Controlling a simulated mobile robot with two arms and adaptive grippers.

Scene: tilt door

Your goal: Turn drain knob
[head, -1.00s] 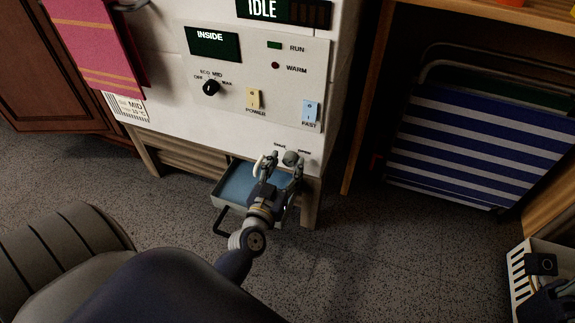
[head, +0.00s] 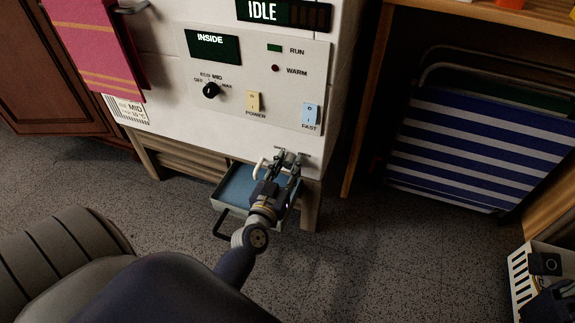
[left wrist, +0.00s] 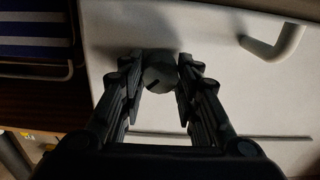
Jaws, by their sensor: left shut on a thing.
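The drain knob (left wrist: 160,75) is a small round grey knob with a dark slanted mark, low on the front of the white machine. In the head view the fingers largely hide it. My left gripper (head: 281,160) is at the knob, pointing at the panel. In the left wrist view its fingers (left wrist: 160,84) stand on either side of the knob and are shut on it. A pale bent spout (left wrist: 285,43) sticks out beside the knob, apart from the fingers.
A blue-bottomed drawer tray (head: 240,185) sits under the machine, below my left gripper. The control panel (head: 258,80) is above. A wooden shelf with a striped folded chair (head: 480,140) is at right, and a white slotted crate (head: 518,275) at lower right.

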